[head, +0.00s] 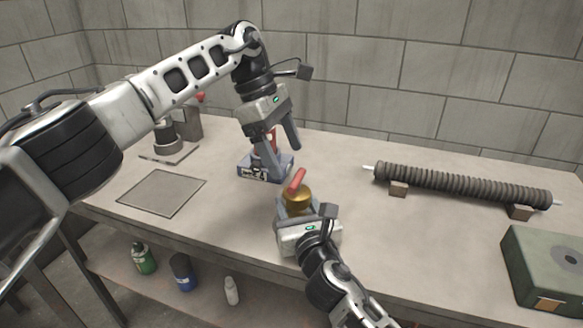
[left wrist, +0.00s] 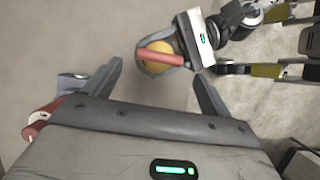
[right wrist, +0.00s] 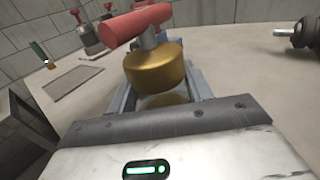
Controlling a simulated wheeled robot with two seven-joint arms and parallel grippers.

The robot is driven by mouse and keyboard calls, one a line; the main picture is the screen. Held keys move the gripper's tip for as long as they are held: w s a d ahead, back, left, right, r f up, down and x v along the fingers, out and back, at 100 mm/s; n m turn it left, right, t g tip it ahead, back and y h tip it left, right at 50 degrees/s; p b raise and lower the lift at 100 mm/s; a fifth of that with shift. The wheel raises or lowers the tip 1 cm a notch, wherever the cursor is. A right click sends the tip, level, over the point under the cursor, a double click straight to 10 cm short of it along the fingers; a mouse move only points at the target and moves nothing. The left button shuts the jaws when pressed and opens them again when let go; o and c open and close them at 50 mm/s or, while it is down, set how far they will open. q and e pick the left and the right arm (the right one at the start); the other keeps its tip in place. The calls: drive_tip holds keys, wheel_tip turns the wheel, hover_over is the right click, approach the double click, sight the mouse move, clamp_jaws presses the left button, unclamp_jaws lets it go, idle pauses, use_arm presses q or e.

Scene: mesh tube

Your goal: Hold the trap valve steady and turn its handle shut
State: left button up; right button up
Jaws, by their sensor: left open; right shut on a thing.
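The trap valve (head: 298,199) has a brass body and a red bar handle (head: 297,181) on top. My right gripper (head: 296,212) is shut on its body from the front, above the table. In the right wrist view the brass body (right wrist: 154,68) stands between the fingers with the red handle (right wrist: 136,25) above it. My left gripper (head: 286,163) is open and empty, above and behind the valve, apart from it. In the left wrist view the handle (left wrist: 150,57) lies crosswise over the yellow brass body (left wrist: 158,47), beyond the open fingertips.
A blue labelled block (head: 253,173) with a red part stands just behind the valve. A ribbed dark tube (head: 460,184) lies on small blocks at right, near a green case (head: 548,262). A flat grey mat (head: 162,192) lies at left. The table's centre right is clear.

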use_arm(q)
drive_tip(key=v, duration=0.6)
drive_tip(key=shift+r, duration=0.35)
drive_tip(key=shift+w+a, duration=0.1)
drive_tip(key=shift+a, duration=0.05)
use_arm(e)
drive_tip(key=o, duration=1.2)
drive_tip(key=shift+c, duration=0.2)
drive_tip(key=shift+s, duration=0.1)
